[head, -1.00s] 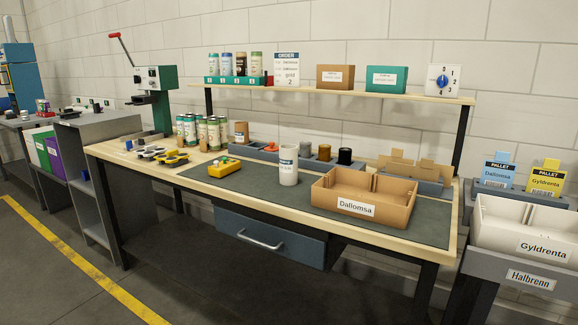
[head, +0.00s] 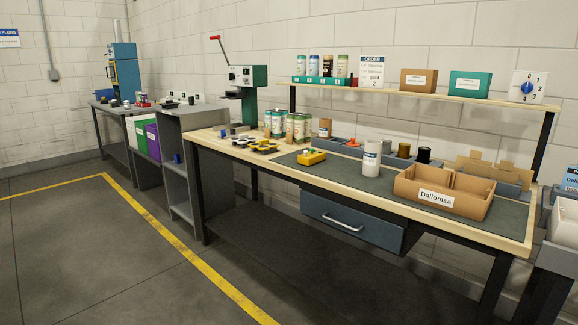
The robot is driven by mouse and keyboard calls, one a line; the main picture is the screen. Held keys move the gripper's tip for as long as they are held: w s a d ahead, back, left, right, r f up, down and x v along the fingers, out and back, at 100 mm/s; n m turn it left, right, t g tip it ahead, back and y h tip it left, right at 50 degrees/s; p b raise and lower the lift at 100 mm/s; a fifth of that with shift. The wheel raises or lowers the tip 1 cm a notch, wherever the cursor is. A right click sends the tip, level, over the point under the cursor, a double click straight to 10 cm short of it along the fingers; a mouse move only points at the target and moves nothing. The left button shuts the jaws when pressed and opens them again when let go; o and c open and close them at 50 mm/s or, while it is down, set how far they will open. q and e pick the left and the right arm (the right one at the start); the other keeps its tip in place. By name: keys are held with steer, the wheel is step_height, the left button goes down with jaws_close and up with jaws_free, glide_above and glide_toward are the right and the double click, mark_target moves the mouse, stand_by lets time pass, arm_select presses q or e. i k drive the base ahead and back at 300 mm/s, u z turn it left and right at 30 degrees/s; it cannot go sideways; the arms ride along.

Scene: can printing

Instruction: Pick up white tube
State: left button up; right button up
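A white tube-shaped container (head: 371,163) with a dark label stands upright on the dark mat (head: 345,181) of the workbench. It is just left of the open cardboard box marked Dallomsa (head: 434,199). A second white upright tube (head: 118,31) shows on top of the blue machine at the far left; I cannot tell which one the task means. Neither of my grippers is in view, and nothing is seen holding either tube.
A yellow device (head: 312,157) lies on the mat left of the container. Several printed cans (head: 299,127) stand behind it. A green press (head: 246,88) with a red-tipped lever stands at the bench's left end. The floor (head: 90,260) in front is clear, with yellow lines.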

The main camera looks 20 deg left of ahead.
mark_target(373, 148)
steer(key=u, duration=0.95)
steer(key=i, duration=0.65)
steer(key=u, duration=0.65)
steer(key=i, duration=1.2)
steer(key=z, duration=0.3)
